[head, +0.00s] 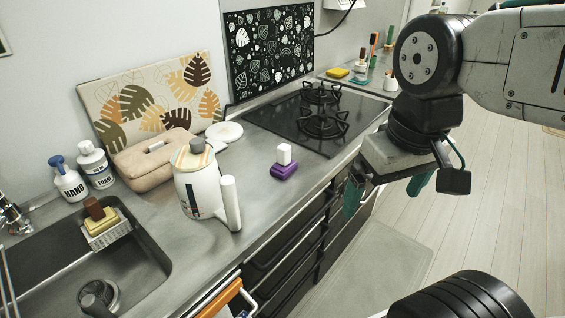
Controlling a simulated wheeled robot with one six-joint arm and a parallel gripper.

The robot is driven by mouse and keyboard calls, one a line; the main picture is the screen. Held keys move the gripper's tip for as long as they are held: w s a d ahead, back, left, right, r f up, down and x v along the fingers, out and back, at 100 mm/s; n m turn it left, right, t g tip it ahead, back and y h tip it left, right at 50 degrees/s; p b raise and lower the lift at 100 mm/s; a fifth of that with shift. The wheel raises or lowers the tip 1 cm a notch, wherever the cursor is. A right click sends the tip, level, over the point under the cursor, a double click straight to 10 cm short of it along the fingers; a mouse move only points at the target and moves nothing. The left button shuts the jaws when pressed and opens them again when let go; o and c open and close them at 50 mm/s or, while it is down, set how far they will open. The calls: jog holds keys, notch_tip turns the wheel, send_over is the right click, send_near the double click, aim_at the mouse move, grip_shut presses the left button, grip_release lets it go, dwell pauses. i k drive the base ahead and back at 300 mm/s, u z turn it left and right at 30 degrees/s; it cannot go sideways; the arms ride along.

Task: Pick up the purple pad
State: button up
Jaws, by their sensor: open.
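The purple pad (284,171) lies on the grey counter near its front edge, just in front of the black cooktop. A small white block (284,153) stands on top of the pad or right behind it; I cannot tell which. My gripper (386,192) is open and empty. It hangs to the right of the pad, apart from it, over the floor side of the counter edge. Its green-lined fingers are spread, and the one at the right is partly hidden by the gripper body.
A white kettle (198,188) stands left of the pad, its handle toward it. The cooktop (312,117) with black pan supports lies behind. A sink (75,270) is at the lower left.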

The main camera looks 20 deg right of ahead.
aim_at(285, 165)
jog(key=z, duration=0.45)
jog(key=k, duration=0.6)
jog(key=z, duration=0.75)
jog(key=i, duration=0.45)
jog(key=u, duration=0.7)
jog(key=i, duration=0.7)
jog(key=u, duration=0.75)
